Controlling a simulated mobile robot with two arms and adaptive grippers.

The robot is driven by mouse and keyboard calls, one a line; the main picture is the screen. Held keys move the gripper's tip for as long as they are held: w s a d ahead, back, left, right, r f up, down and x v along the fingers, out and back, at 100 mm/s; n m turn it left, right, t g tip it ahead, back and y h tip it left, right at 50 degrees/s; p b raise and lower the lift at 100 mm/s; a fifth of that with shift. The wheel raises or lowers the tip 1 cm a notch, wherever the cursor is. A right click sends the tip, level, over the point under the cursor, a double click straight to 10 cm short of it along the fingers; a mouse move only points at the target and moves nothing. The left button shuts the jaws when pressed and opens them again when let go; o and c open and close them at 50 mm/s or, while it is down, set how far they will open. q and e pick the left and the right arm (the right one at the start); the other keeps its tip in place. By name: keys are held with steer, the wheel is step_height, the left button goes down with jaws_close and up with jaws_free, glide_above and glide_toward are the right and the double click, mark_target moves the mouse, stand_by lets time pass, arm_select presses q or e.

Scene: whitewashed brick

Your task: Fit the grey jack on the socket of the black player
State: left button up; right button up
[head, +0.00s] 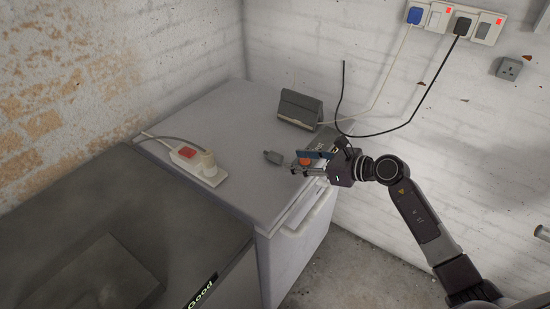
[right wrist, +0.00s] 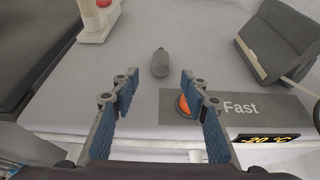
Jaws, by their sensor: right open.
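The grey jack (head: 273,157) is a small dark grey cylinder with a narrower end. It lies on the pale top of the white chest, and it also shows in the right wrist view (right wrist: 160,63), beyond the gap between my fingers. A dark grey, tilted device (head: 299,109), which looks like the player, stands farther back on the same top; it shows at the upper right of the right wrist view (right wrist: 280,45). I cannot make out its socket. My right gripper (head: 300,164) is open and empty, near the front right edge, short of the jack. My left gripper is not in view.
A white power strip (head: 198,165) with a red switch lies at the left of the chest top (head: 225,120). An orange button (right wrist: 184,107) sits on the grey "Fast" panel (right wrist: 240,107) by my right finger. Wall sockets (head: 455,22) and cables hang behind.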

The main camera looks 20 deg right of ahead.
mark_target(281, 157)
steer(key=b+x, duration=0.2)
steer(key=x, duration=0.5)
steer(key=shift+w+a+r, duration=0.1)
steer(key=shift+w+a, duration=0.05)
steer(key=shift+w, duration=0.15)
steer(key=shift+s, duration=0.1)
steer(key=shift+c, duration=0.3)
steer(key=c, duration=1)
jaws_close()
steer(key=shift+r, duration=0.15)
